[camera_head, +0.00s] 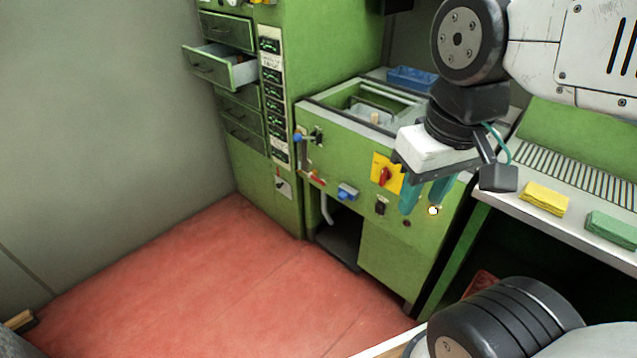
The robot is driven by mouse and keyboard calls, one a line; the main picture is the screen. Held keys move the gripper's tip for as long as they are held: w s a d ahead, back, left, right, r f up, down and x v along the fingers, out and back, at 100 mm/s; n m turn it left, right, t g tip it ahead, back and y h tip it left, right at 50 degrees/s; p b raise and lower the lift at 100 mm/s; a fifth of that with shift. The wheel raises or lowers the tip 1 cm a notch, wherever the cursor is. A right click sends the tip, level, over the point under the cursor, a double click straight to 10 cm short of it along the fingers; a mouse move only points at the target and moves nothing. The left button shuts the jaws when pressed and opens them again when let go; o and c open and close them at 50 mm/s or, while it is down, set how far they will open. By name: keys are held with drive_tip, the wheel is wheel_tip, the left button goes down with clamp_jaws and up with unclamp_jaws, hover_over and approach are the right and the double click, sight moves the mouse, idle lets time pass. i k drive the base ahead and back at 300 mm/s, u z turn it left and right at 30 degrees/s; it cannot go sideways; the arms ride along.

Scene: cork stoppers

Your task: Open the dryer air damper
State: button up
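My gripper (421,206) hangs in front of the green machine's front panel (345,165), with its two teal fingers apart and nothing visible between them. Left of the fingers is a red rotary handle (384,176) on a yellow plate. A red-handled lever (312,177) and a blue-ended handle (298,137) sit at the panel's left edge. A small white plate with a dark pointer or lever (283,187) is low on the tall green cabinet (282,212). I cannot tell which of these is the dryer air damper, or its position.
One drawer (222,67) of the tall cabinet stands open. A blue knob or button box (347,192) juts from the machine panel. A yellow block (544,198) and a green block (612,228) lie on the right-hand bench. The red floor (200,285) in front is clear.

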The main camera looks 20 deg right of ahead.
sight(284, 187)
drive_tip(key=u, duration=0.55)
drive_tip(key=i, duration=1.3)
drive_tip(key=z, duration=0.3)
drive_tip(key=i, duration=0.75)
drive_tip(key=z, duration=0.6)
